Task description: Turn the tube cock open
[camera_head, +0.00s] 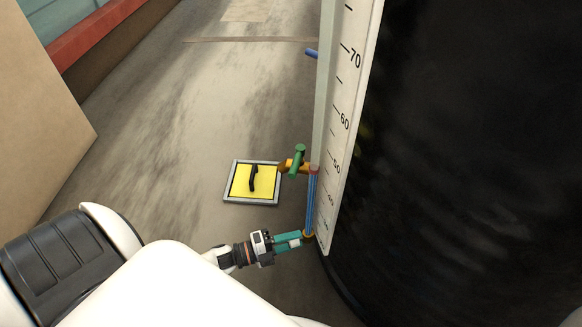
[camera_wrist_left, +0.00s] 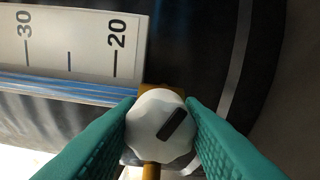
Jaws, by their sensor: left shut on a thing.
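A white scalloped knob (camera_wrist_left: 155,128) with a dark slanted bar on its face fills the middle of the left wrist view. It appears to be the tube cock's handle, on a brass fitting (camera_wrist_left: 151,170) beside the lower end of the scale. My left gripper (camera_head: 297,239) is shut on this knob, with one teal finger on each side. In the head view the fingers hide most of the knob; a brass fitting (camera_head: 308,233) shows at their tips, at the bottom of the blue sight tube (camera_head: 311,200). My right gripper is out of view.
A green-handled cock (camera_head: 298,158) on a brass body stands higher on the tube. A white numbered scale (camera_head: 345,100) runs along the large black tank (camera_head: 470,160). A yellow framed hatch with a black handle (camera_head: 253,178) lies on the floor.

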